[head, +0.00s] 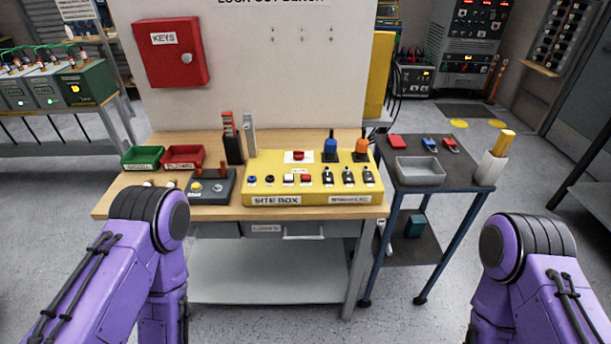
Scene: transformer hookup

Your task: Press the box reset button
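The yellow site box (262,192) stands on the wooden bench. A red button on a white plate (299,156) sits at its upper middle. Its front row has a dark blue button (252,179), a black-rimmed button (270,179), a white button (288,179), a red button (306,178) and several black toggle switches (348,176). The small labels are too small to read, so I cannot tell which button is the reset. Only my purple arm links show, at the lower left and lower right. Neither gripper is in view.
A grey control box (213,188) stands left of the site box, near green (142,157) and red (184,157) bins. A dark side cart (442,178) with a grey tray stands at right. Floor in front is clear.

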